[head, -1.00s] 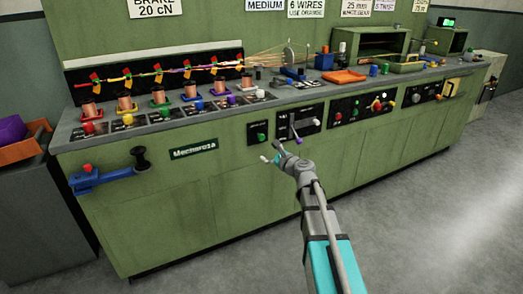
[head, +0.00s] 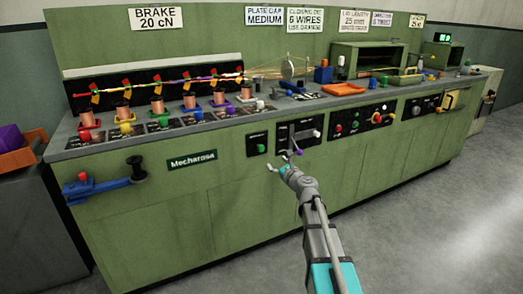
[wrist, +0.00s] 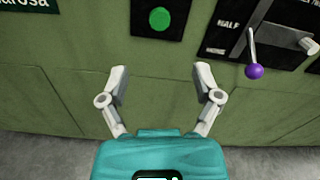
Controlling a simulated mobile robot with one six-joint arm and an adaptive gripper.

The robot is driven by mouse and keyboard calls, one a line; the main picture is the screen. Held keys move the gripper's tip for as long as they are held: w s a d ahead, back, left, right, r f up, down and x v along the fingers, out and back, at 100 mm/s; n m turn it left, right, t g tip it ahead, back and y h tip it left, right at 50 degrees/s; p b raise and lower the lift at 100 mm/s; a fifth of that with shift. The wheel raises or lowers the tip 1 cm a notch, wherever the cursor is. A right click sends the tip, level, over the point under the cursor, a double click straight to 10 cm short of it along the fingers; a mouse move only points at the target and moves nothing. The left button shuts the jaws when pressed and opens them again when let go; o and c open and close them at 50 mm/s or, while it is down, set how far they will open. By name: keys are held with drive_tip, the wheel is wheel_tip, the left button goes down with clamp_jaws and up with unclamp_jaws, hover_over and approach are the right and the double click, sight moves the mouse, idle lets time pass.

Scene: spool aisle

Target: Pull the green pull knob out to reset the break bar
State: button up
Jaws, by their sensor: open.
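The green pull knob (head: 261,148) sits on a small black plate on the machine's front, left of the lever panel. In the wrist view the green knob (wrist: 159,19) shows at the top, face on, beyond the fingertips and between them left to right. My gripper (head: 279,164) is open and empty, in front of the machine front, below and right of the knob in the head view. It also shows open in the wrist view (wrist: 161,72), with nothing between the fingers. Its fingers appear apart from the knob. The break bar cannot be made out.
A lever with a purple ball (wrist: 254,71) stands just right of the knob plate, near my right finger in the picture. A panel of red and green buttons (head: 365,120) is further right. The floor in front is clear.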

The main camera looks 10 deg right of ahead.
sight(262, 149)
drive_tip(key=x, duration=1.3)
drive_tip(key=shift+w, duration=0.1)
clamp_jaws()
